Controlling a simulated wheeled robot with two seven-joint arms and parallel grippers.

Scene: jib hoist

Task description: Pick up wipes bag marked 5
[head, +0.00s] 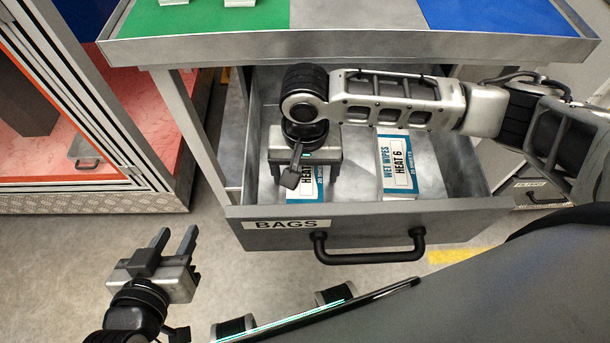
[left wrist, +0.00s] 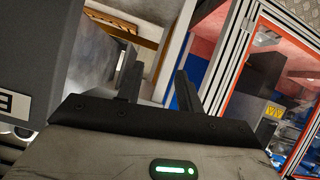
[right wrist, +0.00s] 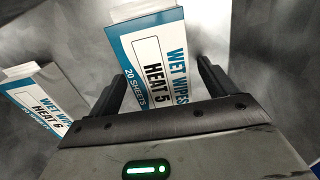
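The wipes bag marked HEAT 5 (right wrist: 150,68), white and blue, lies in the open drawer. In the head view it (head: 318,184) is partly hidden under my right gripper (head: 305,165). In the right wrist view, my right gripper (right wrist: 162,75) is open, with one finger on each side of the bag. Whether the fingers touch it is unclear. A similar bag marked HEAT 6 (head: 399,166) lies to the right in the drawer and shows at left in the right wrist view (right wrist: 40,98). My left gripper (head: 176,236) is open and empty, outside the drawer at lower left.
The drawer's front panel (head: 450,219) has a BAGS label and a black handle (head: 368,255). A worktop (head: 350,45) with green, grey and blue areas overhangs the drawer's back. A framed cabinet (head: 95,120) stands at left. Floor is free between cabinet and drawer.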

